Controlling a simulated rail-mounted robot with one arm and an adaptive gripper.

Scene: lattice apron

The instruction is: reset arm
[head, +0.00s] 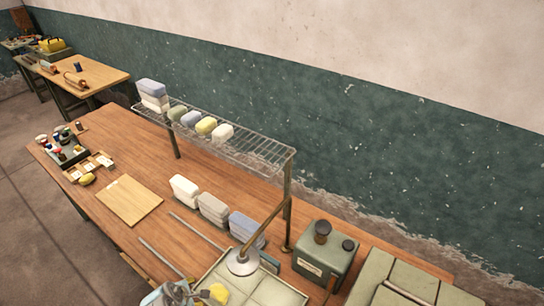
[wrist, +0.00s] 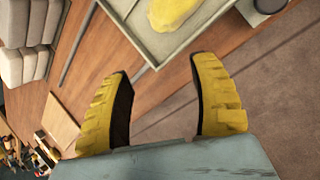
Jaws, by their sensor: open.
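My gripper (wrist: 157,70) shows in the wrist view with its two yellow ribbed fingers spread apart. Nothing is between the fingertips except the view of the bench and a tray edge beyond. The pale tray (wrist: 160,45) lies past the fingertips, and a yellow lump (wrist: 175,12) rests in it. The lump also shows at the bottom of the head view (head: 218,292).
The wooden bench (head: 150,160) carries a wire rack (head: 255,148) with several soap-like blocks and stacks below it. A pale board (head: 130,200) lies on the left. A green box (head: 325,255) stands right of the tray. A thin post and round lamp-like disc (head: 242,262) rise near the tray.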

